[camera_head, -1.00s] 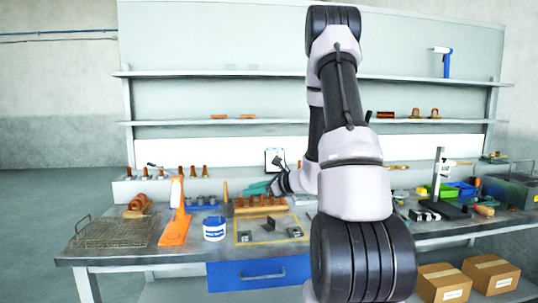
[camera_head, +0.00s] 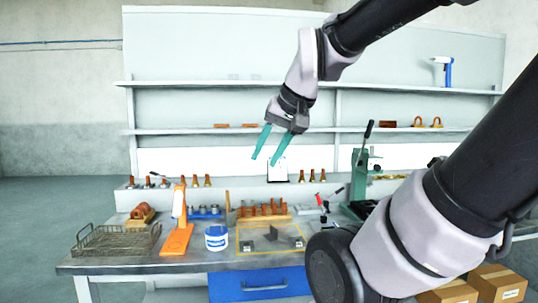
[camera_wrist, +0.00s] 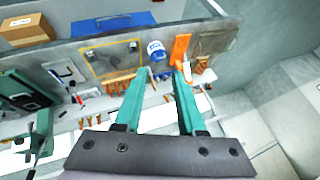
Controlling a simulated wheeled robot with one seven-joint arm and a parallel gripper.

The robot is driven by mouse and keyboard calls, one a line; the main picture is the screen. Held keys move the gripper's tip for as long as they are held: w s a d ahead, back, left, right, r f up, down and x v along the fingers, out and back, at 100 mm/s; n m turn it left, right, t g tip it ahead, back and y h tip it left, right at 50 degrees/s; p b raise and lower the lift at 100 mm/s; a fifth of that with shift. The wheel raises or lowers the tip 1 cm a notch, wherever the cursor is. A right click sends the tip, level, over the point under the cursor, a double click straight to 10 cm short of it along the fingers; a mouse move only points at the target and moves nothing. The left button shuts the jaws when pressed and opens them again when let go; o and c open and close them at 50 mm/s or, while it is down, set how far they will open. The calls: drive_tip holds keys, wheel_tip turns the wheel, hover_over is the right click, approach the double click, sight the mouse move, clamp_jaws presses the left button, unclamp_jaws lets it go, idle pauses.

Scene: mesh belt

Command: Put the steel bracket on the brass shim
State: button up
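A dark grey angled piece, likely the steel bracket (camera_head: 271,235), sits inside a yellow-outlined area (camera_head: 238,243) on the bench. Small grey pieces lie on either side of it. I cannot make out the brass shim among these small parts. The outlined area also shows in the wrist view (camera_wrist: 88,69), where its parts are too small to tell apart. My gripper (camera_head: 264,161) hangs high above the back of the bench, well apart from the outlined area. Its two teal fingers are spread, with nothing between them, as the wrist view (camera_wrist: 159,76) also shows.
A blue-and-white tub (camera_head: 216,239), an orange stand (camera_head: 177,236) and a wire basket (camera_head: 105,241) stand left of the outlined area. A wooden rack of copper-coloured pieces (camera_head: 264,213) stands behind it. A green press (camera_head: 360,182) stands to the right. Shelves run along the back.

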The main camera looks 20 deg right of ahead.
drive_tip(key=w+a+f+m+g+y, duration=0.1)
drive_tip(key=w+a+f+m+y, duration=0.2)
drive_tip(key=w+f+m+y, duration=0.25)
drive_tip(key=w+a+f+m+g+y, duration=0.1)
drive_tip(key=w+a+f+m+y, duration=0.25)
drive_tip(key=w+m, duration=0.35)
drive_tip(key=m+t+h, duration=0.9)
drive_tip(key=m, duration=0.9)
hover_over(274, 236)
drive_tip(key=s, duration=0.9)
wheel_tip(274, 236, down, 25)
drive_tip(key=shift+d+f, duration=0.15)
drive_tip(key=shift+h, duration=0.4)
drive_tip(key=x, duration=0.4)
drive_tip(key=shift+w+d+f, duration=0.15)
drive_tip(key=shift+d+f, duration=0.1)
drive_tip(key=shift+f, duration=0.1)
drive_tip(key=shift+f+x, duration=0.2)
drive_tip(key=shift+x, duration=3)
drive_tip(key=shift+d, duration=0.15)
